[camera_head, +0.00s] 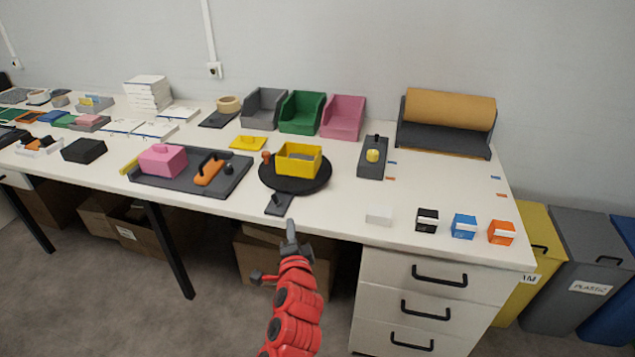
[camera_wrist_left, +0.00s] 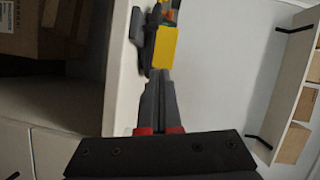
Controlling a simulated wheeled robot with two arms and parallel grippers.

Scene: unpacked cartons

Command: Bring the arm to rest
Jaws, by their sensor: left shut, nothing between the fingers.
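My left gripper (camera_head: 291,232) is at the front edge of the white table (camera_head: 345,212), at the lower middle of the head view. Its red arm comes up from the bottom of the picture. In the left wrist view the gripper (camera_wrist_left: 158,80) has its dark fingers together with nothing between them. Beyond the fingertips is a yellow box (camera_wrist_left: 163,47), apart from or touching them; I cannot tell. In the head view this yellow box (camera_head: 298,172) stands on a black round turntable (camera_head: 318,185). My right gripper is not in view.
Black, blue and orange small boxes (camera_head: 464,226) stand at the front right. A white drawer unit (camera_head: 385,270) is under the table on the right. Cardboard boxes (camera_head: 250,272) sit below the table.

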